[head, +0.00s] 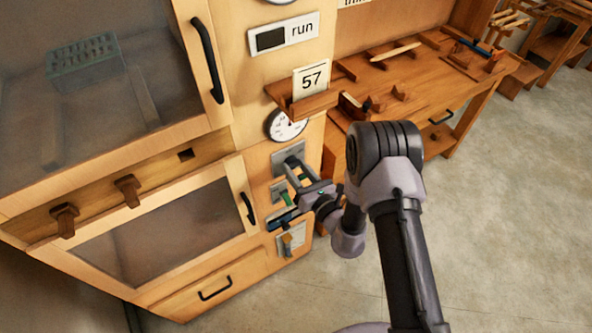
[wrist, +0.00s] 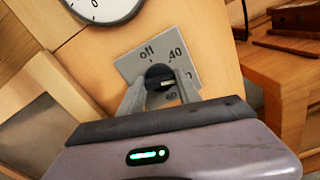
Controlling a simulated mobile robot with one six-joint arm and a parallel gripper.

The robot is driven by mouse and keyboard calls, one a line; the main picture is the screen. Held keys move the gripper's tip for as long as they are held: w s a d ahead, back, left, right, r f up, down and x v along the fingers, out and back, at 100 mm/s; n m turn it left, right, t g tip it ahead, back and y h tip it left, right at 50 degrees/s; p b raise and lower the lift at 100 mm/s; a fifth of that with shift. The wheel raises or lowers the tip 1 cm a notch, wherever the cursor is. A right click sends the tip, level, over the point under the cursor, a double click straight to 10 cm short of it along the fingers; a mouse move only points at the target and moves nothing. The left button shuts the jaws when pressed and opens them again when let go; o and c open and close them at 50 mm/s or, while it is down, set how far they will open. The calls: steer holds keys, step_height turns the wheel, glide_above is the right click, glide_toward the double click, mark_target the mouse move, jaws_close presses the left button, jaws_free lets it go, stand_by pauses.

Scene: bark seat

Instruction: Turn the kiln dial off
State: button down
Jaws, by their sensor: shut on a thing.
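The kiln dial (wrist: 159,74) is a dark round knob on a grey plate (wrist: 128,66) marked "off", "40" and a lower number that looks like "60". In the wrist view the fingers of my gripper (wrist: 161,90) are closed on both sides of the knob. A pale mark on the knob's lower right lies away from "off", towards the lower number. Its exact setting is partly hidden by the fingers. In the head view my gripper (head: 291,167) reaches the grey plate (head: 281,160) on the kiln's right-hand panel, and hides the knob.
A smaller plate with a green part (head: 286,199) and a lower panel (head: 291,240) are below. A wooden workbench (head: 428,92) stands to the right.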

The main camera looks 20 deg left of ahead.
steer(key=n+b, duration=0.2)
steer(key=n, duration=0.2)
steer(key=shift+f+n, duration=0.15)
steer(key=shift+n, duration=0.15)
steer(key=shift+n+b, duration=6.85)
steer(key=shift+n, duration=1.25)
steer(key=c, duration=0.8)
jaws_free()
steer(key=shift+c, duration=0.2)
